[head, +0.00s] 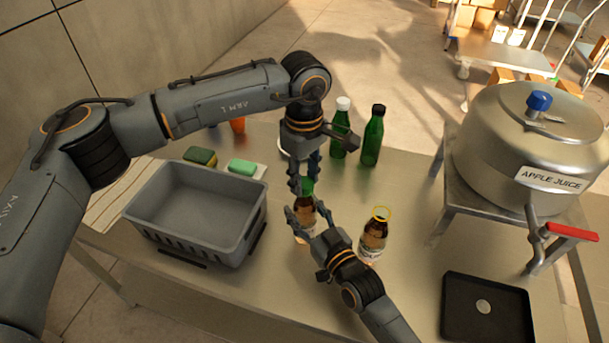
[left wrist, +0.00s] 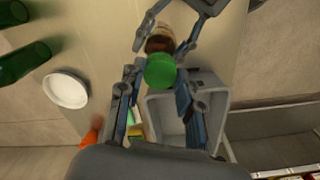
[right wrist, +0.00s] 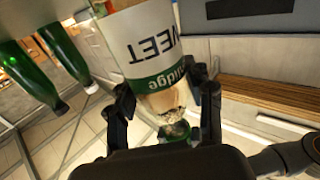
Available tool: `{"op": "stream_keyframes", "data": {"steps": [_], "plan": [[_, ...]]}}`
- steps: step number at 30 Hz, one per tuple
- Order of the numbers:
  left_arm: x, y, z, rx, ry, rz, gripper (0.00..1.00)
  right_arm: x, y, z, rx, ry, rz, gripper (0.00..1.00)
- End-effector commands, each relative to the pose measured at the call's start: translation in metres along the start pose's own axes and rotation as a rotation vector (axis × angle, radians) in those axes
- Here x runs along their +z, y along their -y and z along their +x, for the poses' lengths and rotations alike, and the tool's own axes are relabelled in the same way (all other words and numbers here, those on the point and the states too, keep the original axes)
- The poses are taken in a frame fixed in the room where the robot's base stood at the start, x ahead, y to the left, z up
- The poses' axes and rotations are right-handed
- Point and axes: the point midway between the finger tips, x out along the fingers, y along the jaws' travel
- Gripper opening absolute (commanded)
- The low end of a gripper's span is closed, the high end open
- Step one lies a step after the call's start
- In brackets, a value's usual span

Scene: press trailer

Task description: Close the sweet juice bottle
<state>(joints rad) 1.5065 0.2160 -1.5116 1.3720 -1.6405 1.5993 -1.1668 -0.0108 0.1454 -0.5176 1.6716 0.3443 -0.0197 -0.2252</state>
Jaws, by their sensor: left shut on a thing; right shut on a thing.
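The sweet juice bottle (head: 302,226) is brown and stands on the table at the middle of the head view. Its label reads "WEET" in the right wrist view (right wrist: 150,50). My right gripper (head: 304,220) is shut around the bottle's side. My left gripper (head: 304,182) points down from above and is shut on a green cap (head: 307,187). In the left wrist view the cap (left wrist: 160,71) is between the fingers, at the bottle's mouth. I cannot tell whether the cap touches the rim or sits just above it.
Two green bottles (head: 372,137) stand behind. A grey crate (head: 150,225) and sponges (head: 242,167) are left. A steel apple juice pot (head: 510,150) and a black tray (head: 455,310) are right.

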Motion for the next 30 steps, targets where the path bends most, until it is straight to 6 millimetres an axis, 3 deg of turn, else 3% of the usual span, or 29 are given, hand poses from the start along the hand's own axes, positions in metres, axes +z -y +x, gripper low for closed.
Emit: {"op": "stream_keyframes", "data": {"steps": [21, 30], "plan": [[-0.0014, -0.0014, -0.0001, -0.002, 0.0, 1.374, 0.24, -0.001, -0.0002, -0.0001, 0.001, -0.003, 0.0, 0.0], [-0.0011, -0.0016, 0.0002, -0.003, 0.001, 1.757, 0.24, -0.001, -0.0001, -0.0002, 0.0, -0.003, -0.001, 0.0]]}}
